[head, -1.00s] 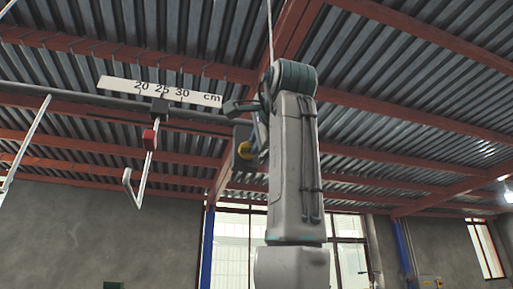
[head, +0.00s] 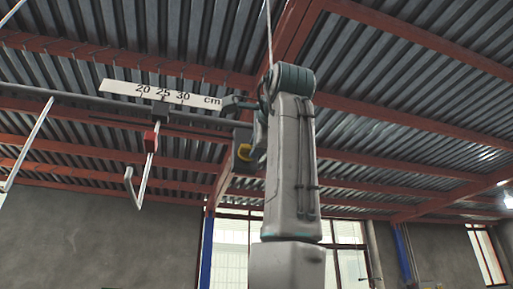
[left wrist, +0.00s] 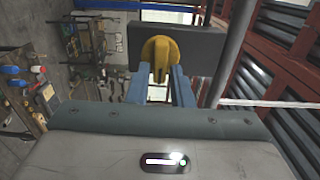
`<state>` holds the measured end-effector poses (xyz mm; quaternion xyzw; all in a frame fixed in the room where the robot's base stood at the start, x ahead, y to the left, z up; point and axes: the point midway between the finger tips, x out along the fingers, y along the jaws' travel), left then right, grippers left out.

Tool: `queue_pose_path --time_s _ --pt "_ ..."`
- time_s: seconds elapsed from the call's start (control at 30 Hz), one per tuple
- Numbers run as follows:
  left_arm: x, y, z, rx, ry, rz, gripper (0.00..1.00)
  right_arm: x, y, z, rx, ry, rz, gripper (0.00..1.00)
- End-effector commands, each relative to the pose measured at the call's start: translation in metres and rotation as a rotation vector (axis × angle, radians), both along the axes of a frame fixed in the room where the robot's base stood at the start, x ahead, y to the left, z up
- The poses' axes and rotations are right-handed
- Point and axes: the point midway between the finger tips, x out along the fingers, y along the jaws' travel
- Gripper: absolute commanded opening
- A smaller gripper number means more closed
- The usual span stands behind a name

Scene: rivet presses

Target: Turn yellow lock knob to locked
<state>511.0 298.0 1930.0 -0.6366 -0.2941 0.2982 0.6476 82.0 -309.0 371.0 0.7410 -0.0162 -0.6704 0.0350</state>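The yellow lock knob (left wrist: 158,50) is on a dark grey box in the left wrist view, its raised grip pointing down toward my left gripper. My right gripper is not in view.
A dark rod (left wrist: 228,50) passes close right of the fingers in the wrist view.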

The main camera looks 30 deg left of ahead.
Motion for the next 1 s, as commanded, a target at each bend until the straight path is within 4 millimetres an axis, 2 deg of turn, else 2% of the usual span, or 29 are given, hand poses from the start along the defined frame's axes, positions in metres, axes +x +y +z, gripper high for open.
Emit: queue_pose_path --time_s 0.03,0.07,0.43,0.57,0.8,1.0 --pt "0.000 0.000 0.000 0.000 0.000 0.000 0.30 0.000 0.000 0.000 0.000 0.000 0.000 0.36" --pt "0.000 0.000 0.000 0.000 0.000 0.000 0.34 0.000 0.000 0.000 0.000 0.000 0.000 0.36" --pt "-0.004 -0.005 -0.001 -0.001 -0.001 -0.001 0.34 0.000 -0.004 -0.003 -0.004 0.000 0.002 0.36" --pt "-0.017 -0.020 -0.003 -0.001 -0.002 -0.002 0.34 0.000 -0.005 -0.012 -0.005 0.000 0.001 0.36" --pt "-0.049 -0.058 -0.003 0.001 -0.002 -0.002 0.34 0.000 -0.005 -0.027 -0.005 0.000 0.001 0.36" --pt "-0.066 -0.077 -0.002 -0.001 -0.001 0.000 0.34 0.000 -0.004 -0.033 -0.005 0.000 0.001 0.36"
